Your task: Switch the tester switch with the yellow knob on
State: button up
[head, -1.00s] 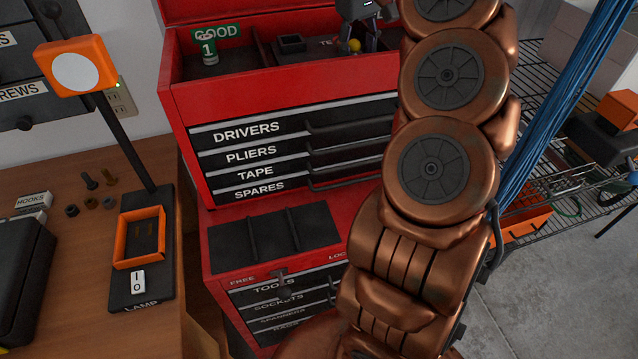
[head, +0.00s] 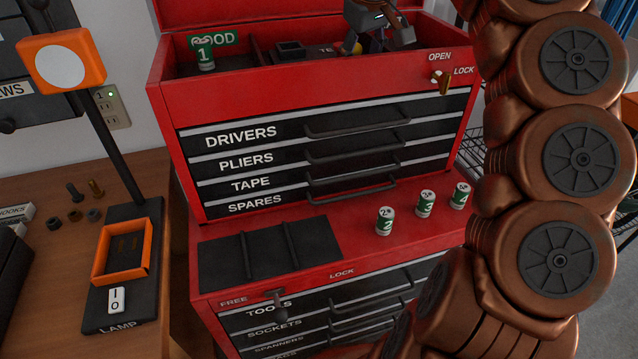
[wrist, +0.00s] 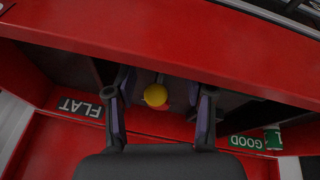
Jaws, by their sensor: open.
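The yellow knob (wrist: 156,95) shows in the wrist view as a round ball between the two fingers of my gripper (wrist: 163,92). The fingers are open, with a gap on each side of the knob. In the head view my gripper (head: 373,42) reaches down into the top tray of the red tool chest (head: 310,95), by a partly covered label starting "TE" (head: 322,50). The tester's body is mostly hidden by the gripper and the tray's front wall. I cannot tell the switch's position.
A numbered green-and-white battery (head: 205,58) stands in the tray's GOOD section; several more stand on the lower chest's top. A key (head: 442,82) sticks out of the chest front at right. A lamp with a rocker switch (head: 117,299) stands on the bench at left.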

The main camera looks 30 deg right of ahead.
jog(key=shift+s+f+t+b, duration=0.15)
jog(key=shift+t+b, duration=0.25)
jog(key=shift+b, duration=0.25)
jog(key=v, duration=0.5)
jog(key=a+v, duration=0.1)
jog(key=v, duration=0.2)
jog(key=shift+r, duration=0.25)
jog(key=shift+a+r+n+h+p, duration=0.15)
jog(key=shift+a+r+n+p, duration=0.15)
jog(key=shift+a, duration=0.2)
jog(key=shift+a+r+n+h+p, duration=0.1)
jog(key=shift+a+n+h+p, duration=0.1)
jog(key=shift+a+p, duration=0.25)
jog(key=s+a+f+n+p, duration=0.3)
jog(key=s+a+p, duration=0.15)
jog(key=a, duration=0.65)
jog(key=s+a+f+m+g+y+p, duration=0.1)
jog(key=s+a+f+g+p, duration=0.3)
jog(key=s+f, duration=0.7)
jog(key=shift+s+a+p, duration=0.15)
jog(key=shift+a+p, duration=0.5)
jog(key=shift+a, duration=0.1)
jog(key=shift+f, duration=0.15)
